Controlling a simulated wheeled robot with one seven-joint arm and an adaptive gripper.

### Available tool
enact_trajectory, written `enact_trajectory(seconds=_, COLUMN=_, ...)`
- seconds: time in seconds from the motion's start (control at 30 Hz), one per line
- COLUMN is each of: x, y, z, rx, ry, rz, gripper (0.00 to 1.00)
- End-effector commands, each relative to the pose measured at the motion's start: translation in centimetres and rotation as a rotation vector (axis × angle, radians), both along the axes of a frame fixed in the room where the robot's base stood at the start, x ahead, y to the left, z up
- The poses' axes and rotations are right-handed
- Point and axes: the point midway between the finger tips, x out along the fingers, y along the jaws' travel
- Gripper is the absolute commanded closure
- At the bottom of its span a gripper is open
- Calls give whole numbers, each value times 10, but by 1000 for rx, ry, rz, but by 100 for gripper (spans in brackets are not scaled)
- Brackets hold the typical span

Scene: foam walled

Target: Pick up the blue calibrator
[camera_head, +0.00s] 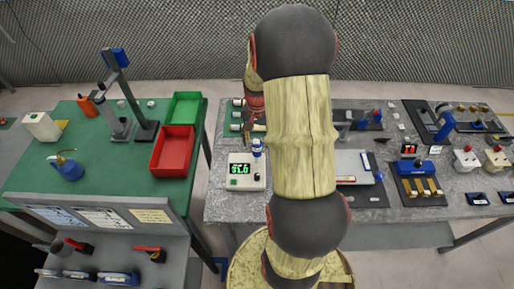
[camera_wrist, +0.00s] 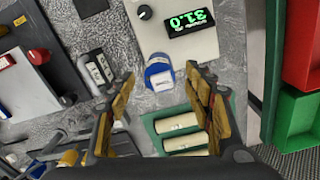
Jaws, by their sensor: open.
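A small blue piece with a white front, which looks like the blue calibrator (camera_wrist: 158,70), stands on the grey speckled bench beside a white display box (camera_wrist: 184,28). In the head view the blue piece (camera_head: 257,147) shows at the display box's (camera_head: 246,172) upper right edge. My gripper (camera_wrist: 161,82) is open in the wrist view. Its two yellowish fingers are spread left and right of the blue piece, with nothing between them held. I cannot tell how far above it the fingertips are. In the head view my arm hides most of my gripper.
White cylinders on a green tray (camera_wrist: 152,128) lie close to the right finger. A grey device (camera_wrist: 96,70) lies beyond the left finger. A red bin (camera_head: 171,150) and a green bin (camera_head: 182,108) stand on the green table at left. The bench's right side is crowded with instruments.

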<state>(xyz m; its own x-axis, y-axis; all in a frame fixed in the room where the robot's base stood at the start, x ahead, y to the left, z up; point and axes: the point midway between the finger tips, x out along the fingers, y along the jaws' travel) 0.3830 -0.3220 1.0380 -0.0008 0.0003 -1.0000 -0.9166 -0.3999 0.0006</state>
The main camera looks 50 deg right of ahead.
Motion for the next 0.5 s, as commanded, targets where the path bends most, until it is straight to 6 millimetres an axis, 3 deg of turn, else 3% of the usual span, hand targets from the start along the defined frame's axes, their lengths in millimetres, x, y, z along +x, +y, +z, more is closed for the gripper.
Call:
enact_trajectory(seconds=0.33, x=-1, y=1, z=-43, rx=2, ry=2, rz=1, gripper=48)
enact_trajectory(seconds=0.5, x=-1, y=0, z=-50, rx=-1, ry=0, rz=1, gripper=48)
